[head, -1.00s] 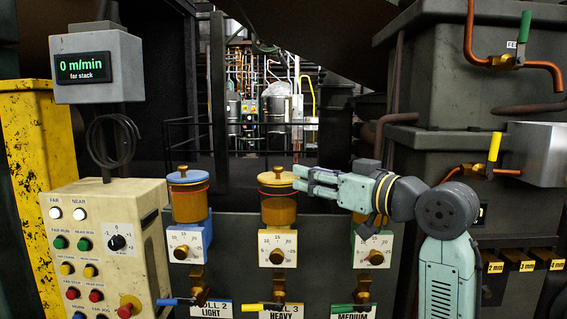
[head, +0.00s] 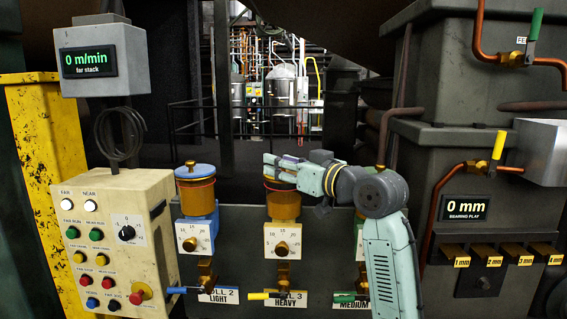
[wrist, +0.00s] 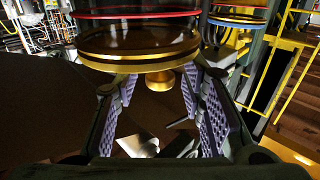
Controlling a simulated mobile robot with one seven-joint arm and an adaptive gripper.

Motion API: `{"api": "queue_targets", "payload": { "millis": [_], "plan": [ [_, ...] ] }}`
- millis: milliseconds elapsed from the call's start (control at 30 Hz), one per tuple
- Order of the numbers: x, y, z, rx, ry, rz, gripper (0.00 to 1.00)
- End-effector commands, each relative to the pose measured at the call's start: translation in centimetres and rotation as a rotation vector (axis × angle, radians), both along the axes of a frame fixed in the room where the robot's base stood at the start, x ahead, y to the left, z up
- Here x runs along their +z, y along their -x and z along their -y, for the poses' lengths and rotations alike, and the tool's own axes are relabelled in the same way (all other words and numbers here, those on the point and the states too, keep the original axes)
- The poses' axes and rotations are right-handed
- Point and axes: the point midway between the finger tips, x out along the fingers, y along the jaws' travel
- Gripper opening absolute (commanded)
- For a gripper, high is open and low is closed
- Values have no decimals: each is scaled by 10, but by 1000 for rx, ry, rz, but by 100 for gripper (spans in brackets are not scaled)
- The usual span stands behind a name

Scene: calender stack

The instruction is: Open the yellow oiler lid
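The yellow oiler is the middle cup (head: 283,206), amber, with a red band, above a dial and a yellow lever (head: 262,296). Its lid is mostly hidden behind my gripper (head: 273,165) in the head view. In the wrist view the brass-rimmed lid (wrist: 140,50) appears upside down, with its round knob (wrist: 160,80) pointing down. My gripper (wrist: 158,88) is open. Its two ridged fingers stand on either side of the knob, with gaps visible. I cannot tell whether a finger touches the lid. The lid looks seated on the cup.
The blue-lidded oiler (head: 195,170) stands to the left. The right oiler is mostly hidden behind my arm. A button panel (head: 125,240) stands at far left. Pipes with green (head: 535,24) and yellow (head: 498,145) handles and a grey tank (head: 465,90) are at the right.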

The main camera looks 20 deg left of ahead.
Motion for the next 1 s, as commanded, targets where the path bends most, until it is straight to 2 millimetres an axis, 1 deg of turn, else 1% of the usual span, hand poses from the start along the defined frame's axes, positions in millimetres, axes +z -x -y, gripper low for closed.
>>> {"api": "queue_targets", "payload": {
  "millis": [33,67,533,1000],
  "plan": [
    [0,0,0,0,0,0,34],
    [0,0,0,0,0,0,32],
    [1,0,0,0,0,1,0],
    [1,0,1,-1,0,1,0]
  ]
}}
